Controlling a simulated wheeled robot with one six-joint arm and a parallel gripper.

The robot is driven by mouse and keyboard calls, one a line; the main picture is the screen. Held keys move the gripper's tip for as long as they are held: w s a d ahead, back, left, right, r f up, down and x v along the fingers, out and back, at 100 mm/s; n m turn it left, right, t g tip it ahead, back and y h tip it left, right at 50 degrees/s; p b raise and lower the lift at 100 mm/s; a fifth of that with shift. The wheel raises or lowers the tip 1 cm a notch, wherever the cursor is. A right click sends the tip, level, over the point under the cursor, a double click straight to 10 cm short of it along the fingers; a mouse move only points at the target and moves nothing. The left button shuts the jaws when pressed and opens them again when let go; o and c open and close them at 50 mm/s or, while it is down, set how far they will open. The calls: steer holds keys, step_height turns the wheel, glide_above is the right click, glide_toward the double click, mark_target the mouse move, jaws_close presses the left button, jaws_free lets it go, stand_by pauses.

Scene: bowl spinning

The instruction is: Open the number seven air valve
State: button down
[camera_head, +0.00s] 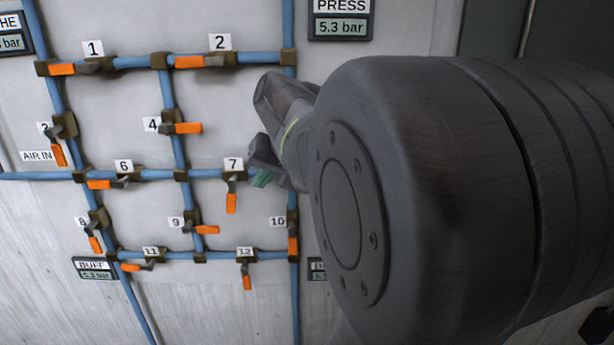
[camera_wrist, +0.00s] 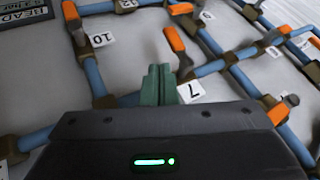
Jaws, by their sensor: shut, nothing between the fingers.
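The number seven valve sits on a horizontal blue pipe below its white "7" label (camera_head: 233,163). Its orange handle (camera_head: 231,203) points down, across the pipe. In the wrist view the handle (camera_wrist: 174,38) points up and away, beside the "7" label (camera_wrist: 194,91). My gripper (camera_head: 262,178) is just right of the valve in the head view, its green fingertips near the pipe. In the wrist view my gripper (camera_wrist: 158,85) is shut and empty, its tips just left of the handle's base. I cannot tell whether they touch it.
Valve 10 (camera_head: 293,245) is on the vertical pipe at lower right, its handle along the pipe. Valve 12 (camera_head: 247,282) lies below. Valve 6 (camera_head: 99,185) and valve 9 (camera_head: 207,229) are to the left. My arm covers the right side of the head view.

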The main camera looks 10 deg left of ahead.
mark_target(231, 203)
steer(key=x, duration=0.9)
steer(key=shift+p, duration=0.3)
steer(key=shift+f+b, duration=0.25)
steer(key=shift+b, duration=0.05)
